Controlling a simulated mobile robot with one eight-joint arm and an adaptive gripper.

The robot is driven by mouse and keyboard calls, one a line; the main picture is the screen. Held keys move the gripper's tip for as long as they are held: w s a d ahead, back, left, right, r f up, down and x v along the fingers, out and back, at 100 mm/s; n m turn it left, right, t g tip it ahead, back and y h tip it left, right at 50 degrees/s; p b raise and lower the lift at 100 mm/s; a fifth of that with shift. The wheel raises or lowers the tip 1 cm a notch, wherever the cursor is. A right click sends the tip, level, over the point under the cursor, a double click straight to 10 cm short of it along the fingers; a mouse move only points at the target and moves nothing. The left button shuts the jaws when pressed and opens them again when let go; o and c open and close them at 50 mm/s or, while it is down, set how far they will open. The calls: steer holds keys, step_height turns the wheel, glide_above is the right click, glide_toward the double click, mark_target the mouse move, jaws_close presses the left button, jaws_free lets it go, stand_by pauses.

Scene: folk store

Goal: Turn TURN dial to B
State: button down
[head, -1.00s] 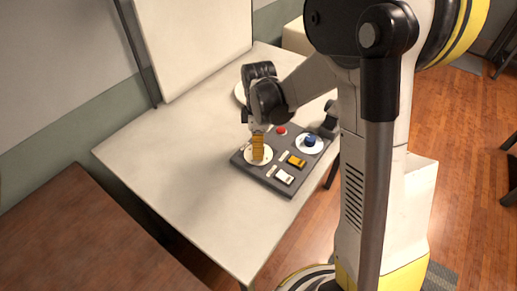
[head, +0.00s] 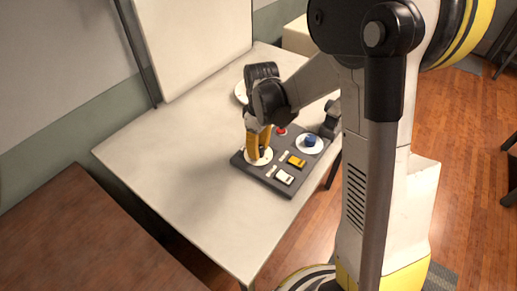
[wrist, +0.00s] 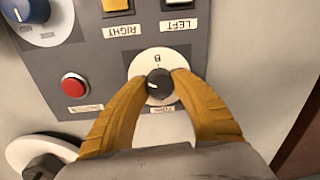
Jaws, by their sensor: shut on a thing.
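The TURN dial (wrist: 157,84) is a dark round knob on a white disc, upside down in the wrist view. The letter B shows at the disc's upper edge there, and the TURN label (wrist: 162,108) lies below the knob. A pale mark on the knob points left, away from the B. My gripper (wrist: 159,80) has its yellow fingers on both sides of the knob and is shut on it. In the head view my gripper (head: 258,156) stands over the disc (head: 265,161) and hides the knob.
The dark panel (head: 262,173) lies on a white table (head: 180,165). It also carries a red button (wrist: 75,86), a blue dial (wrist: 38,10), and RIGHT (wrist: 120,4) and LEFT (wrist: 179,3) switches. A round white object (head: 240,92) stands behind my wrist. The table's left part is clear.

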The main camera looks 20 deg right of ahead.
mark_target(261, 148)
steer(key=m, duration=1.2)
steer(key=shift+t, duration=0.3)
stand_by(0.4)
steer(key=c, duration=1)
jaws_free()
steer(key=shift+r, duration=0.1)
step_height(261, 148, up, 12)
steer(key=shift+s+d, duration=0.15)
steer(key=shift+d, duration=0.15)
